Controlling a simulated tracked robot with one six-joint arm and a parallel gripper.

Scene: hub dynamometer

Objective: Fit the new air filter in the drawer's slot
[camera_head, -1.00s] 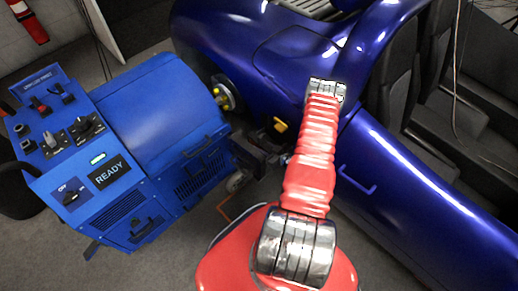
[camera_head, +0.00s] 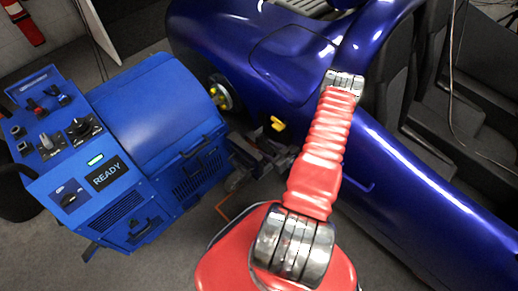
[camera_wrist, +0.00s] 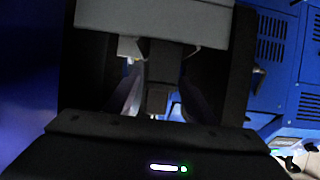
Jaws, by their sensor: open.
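My gripper (camera_wrist: 162,100) shows in the wrist view with its two dark fingers apart. A grey block (camera_wrist: 150,22) lies at the top of that view, beyond the fingers; I cannot tell what it is. In the head view my red arm reaches up toward the blue car, and the gripper is hidden beyond it. I cannot make out the new air filter, the drawer or its slot in either view. The blue dynamometer cabinet (camera_head: 155,110) stands at the left, with vents and black handles on its front.
The blue car (camera_head: 430,185) fills the right side, close to my arm. A yellow-ended hub (camera_head: 222,95) sits between cabinet and car. Bare floor (camera_head: 165,258) lies in front of the cabinet.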

